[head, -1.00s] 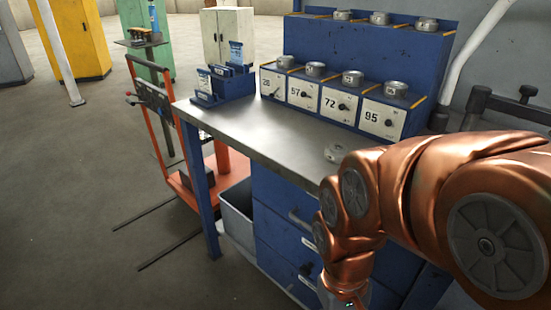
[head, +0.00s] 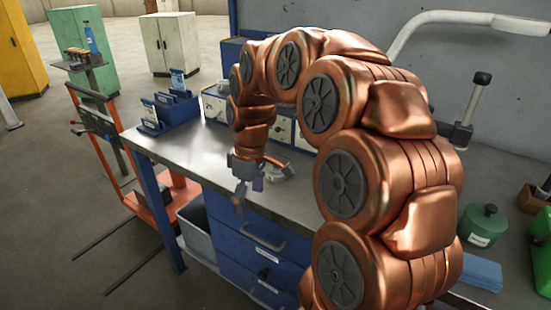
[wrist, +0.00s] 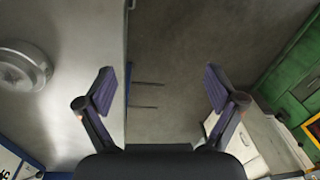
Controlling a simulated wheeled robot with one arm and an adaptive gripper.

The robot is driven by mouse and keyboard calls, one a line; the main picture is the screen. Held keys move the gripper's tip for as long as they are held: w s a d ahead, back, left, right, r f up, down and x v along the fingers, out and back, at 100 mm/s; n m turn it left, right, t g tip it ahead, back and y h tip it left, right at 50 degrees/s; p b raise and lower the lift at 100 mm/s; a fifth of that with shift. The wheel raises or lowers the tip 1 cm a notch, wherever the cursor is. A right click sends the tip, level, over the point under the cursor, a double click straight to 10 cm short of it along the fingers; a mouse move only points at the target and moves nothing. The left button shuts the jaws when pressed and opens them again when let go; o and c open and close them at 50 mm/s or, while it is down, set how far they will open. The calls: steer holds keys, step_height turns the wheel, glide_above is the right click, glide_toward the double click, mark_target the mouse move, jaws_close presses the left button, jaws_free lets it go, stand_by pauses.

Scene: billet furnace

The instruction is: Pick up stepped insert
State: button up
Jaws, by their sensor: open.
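The stepped insert, a round grey metal piece (head: 279,172), lies on the steel top of the blue workbench (head: 205,150). In the head view my gripper (head: 246,194) is in front of it and partly covers it, near the bench's front edge. In the wrist view the insert (wrist: 24,68) is at the far left, outside the fingers. My gripper (wrist: 160,82) is open and empty there, with its two dark pads wide apart. The bench edge and the floor show between them.
A blue holder (head: 170,112) stands at the bench's left end. Numbered boxes (head: 215,104) line the back, mostly behind my arm. An orange trolley (head: 110,135) stands left of the bench. A green pot (head: 482,225) and blue cloths (head: 482,271) are at the right.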

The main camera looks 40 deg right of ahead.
steer(key=shift+n+t, duration=0.3)
steer(key=shift+n, duration=0.2)
steer(key=w+d+r, duration=0.1)
steer(key=d, duration=0.1)
steer(key=w+d+r+p, duration=0.1)
steer(key=w+d, duration=0.1)
steer(key=w+d+r+p, duration=0.1)
steer(key=d+r, duration=0.1)
steer(key=shift+w+d, duration=0.15)
steer(key=shift+d, duration=0.2)
steer(key=r+p, duration=0.2)
steer(key=p, duration=0.1)
glide_above(276, 167)
steer(key=s, duration=0.1)
steer(key=shift+s+a+f+n+t, duration=0.1)
steer(key=shift+f+n+t, duration=0.05)
steer(key=shift+n+t, duration=0.2)
steer(key=shift+f, duration=0.2)
step_height(276, 167, down, 2)
steer(key=shift+f, duration=0.1)
steer(key=shift+w+f+p, duration=0.25)
steer(key=shift+f+p, duration=0.1)
steer(key=shift+f, duration=0.95)
steer(key=shift+w+f+p, duration=0.25)
steer(key=shift+f+p, duration=0.1)
steer(key=shift+f, duration=0.95)
jaws_close()
